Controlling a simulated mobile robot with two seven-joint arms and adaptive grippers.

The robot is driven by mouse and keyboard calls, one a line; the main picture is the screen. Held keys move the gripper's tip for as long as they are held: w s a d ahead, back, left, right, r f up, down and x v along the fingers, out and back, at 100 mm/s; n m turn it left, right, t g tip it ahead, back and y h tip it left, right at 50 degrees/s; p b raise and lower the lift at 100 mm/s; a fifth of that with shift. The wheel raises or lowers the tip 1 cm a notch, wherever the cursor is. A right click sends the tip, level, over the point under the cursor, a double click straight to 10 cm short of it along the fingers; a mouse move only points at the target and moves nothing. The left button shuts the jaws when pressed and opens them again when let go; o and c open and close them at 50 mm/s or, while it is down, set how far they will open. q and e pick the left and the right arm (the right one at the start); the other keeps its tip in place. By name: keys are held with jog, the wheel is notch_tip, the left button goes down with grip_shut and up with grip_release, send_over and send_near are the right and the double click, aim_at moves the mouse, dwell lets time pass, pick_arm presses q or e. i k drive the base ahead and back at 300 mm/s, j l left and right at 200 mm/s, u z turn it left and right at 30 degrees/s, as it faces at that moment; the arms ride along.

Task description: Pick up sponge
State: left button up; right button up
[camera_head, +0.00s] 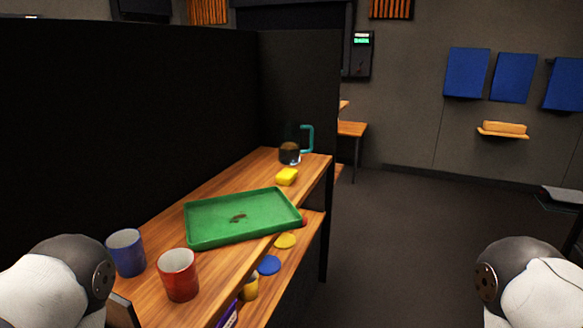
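My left arm shows at the lower left edge and my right arm at the lower right edge. Both are well short of the sponge.
A blue cup (126,252) and a red cup (179,275) stand on the counter at the near end. The dark glass mug (290,153) stands behind the sponge. Black partitions (130,120) rise behind the counter. The floor (420,240) to the right is clear.

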aim_at(287, 176)
jog(key=i+l+u, duration=0.1)
jog(key=i+l, duration=0.45)
jog(key=i+l+u, duration=0.15)
jog(key=l, duration=0.3)
jog(key=i+l, duration=0.35)
jog(key=i+l+u, duration=0.15)
jog(key=l, duration=0.2)
jog(key=i+l, duration=0.3)
jog(key=i+l+u, duration=0.15)
jog(key=l, duration=0.35)
jog(key=i, duration=0.05)
